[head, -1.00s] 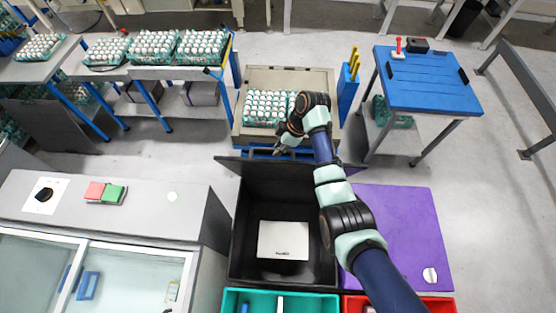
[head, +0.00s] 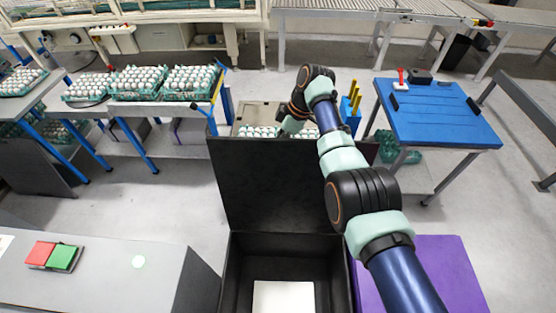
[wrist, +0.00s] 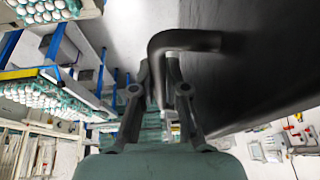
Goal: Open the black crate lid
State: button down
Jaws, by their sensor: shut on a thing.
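The black crate (head: 236,275) is open in the head view, with its inside showing. Its black lid (head: 270,190) stands raised at the crate's far edge, inner face toward the head camera. In the wrist view a dark bent handle (wrist: 188,41) projects from the lid's outer face (wrist: 265,60). My gripper (wrist: 159,72) is shut on this handle. In the head view my gripper (head: 289,128) is at the lid's top edge, its fingertips mostly hidden behind the lid. My arm reaches across the lid's right side.
A white object (head: 283,297) lies in the crate. A purple surface (head: 440,275) is right of it and a grey counter (head: 120,280) left. Behind the lid are egg trays (head: 258,131). A blue table (head: 440,112) stands at back right, with clear floor before it.

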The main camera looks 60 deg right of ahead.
jog(key=shift+w+d+f+b, duration=0.15)
jog(key=shift+d+b, duration=0.35)
jog(key=shift+b, duration=0.4)
jog(key=c, duration=1.2)
grip_release()
jog(key=shift+d, duration=0.1)
jog(key=v, duration=1.2)
